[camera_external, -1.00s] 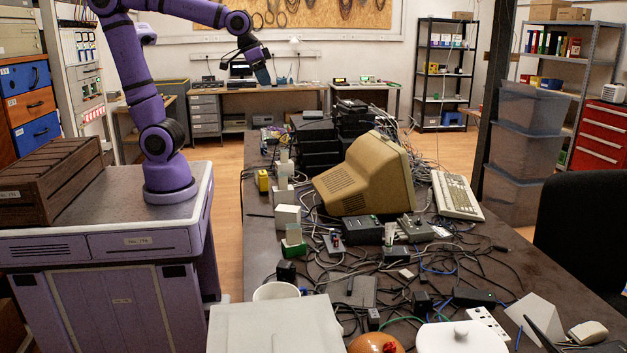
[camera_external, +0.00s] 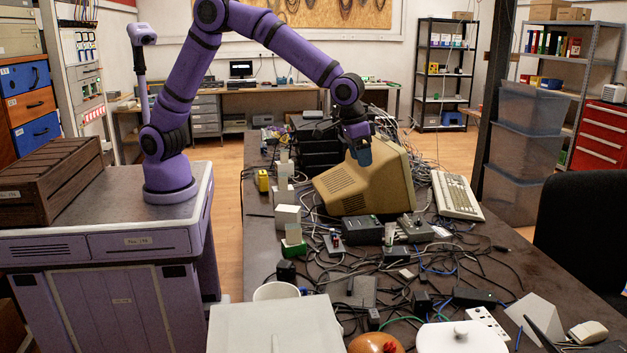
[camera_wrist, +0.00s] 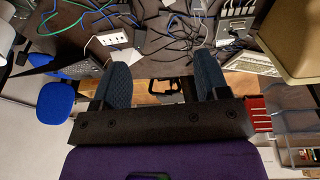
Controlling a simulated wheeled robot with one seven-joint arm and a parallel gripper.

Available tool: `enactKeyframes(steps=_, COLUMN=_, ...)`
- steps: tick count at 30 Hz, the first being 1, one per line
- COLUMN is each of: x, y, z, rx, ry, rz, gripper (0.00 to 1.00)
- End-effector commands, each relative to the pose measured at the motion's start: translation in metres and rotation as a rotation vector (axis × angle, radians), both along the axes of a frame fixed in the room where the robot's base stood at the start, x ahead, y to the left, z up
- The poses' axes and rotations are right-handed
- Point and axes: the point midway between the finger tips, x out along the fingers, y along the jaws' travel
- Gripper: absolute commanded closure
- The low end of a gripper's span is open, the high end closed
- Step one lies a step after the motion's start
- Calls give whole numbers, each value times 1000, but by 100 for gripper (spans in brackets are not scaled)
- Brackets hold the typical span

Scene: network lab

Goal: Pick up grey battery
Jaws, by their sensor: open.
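My gripper (camera_external: 360,152) is over the long dark table, in front of the beige monitor's upper part in the external view. In the wrist view its two blue-grey fingers (camera_wrist: 160,62) are wide apart, with nothing between them. I cannot tell for certain which item is the grey battery. Several small grey and dark boxes lie among the cables, such as a flat grey box (camera_external: 362,291) near the front and a dark box (camera_external: 361,229) by the monitor. My gripper is well above them and touches none.
The table (camera_external: 530,265) is crowded with tangled cables. A beige monitor (camera_external: 345,185) stands close to my gripper, with a keyboard (camera_external: 457,195) right of it. A white power strip (camera_external: 487,325) lies at the front right. A black chair (camera_external: 590,225) stands at the right.

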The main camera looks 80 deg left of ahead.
Motion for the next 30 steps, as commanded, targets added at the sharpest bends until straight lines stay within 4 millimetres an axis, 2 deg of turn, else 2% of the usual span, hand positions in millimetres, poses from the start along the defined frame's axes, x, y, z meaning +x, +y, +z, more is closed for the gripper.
enactKeyframes(steps=1, x=4, y=-20, z=-21, rx=7, ry=10, rz=-8, gripper=32)
enactKeyframes(steps=9, x=13, y=-107, z=-123, rx=30, ry=39, rz=-21, gripper=32)
enactKeyframes(steps=15, x=2, y=-164, z=-204, rx=51, ry=57, rz=-32, gripper=32)
enactKeyframes(steps=18, x=-6, y=-185, z=-237, rx=59, ry=61, rz=-36, gripper=32)
enactKeyframes(steps=22, x=-14, y=-201, z=-265, rx=65, ry=64, rz=-39, gripper=32)
enactKeyframes(steps=30, x=-16, y=-208, z=-289, rx=68, ry=66, rz=-39, gripper=32)
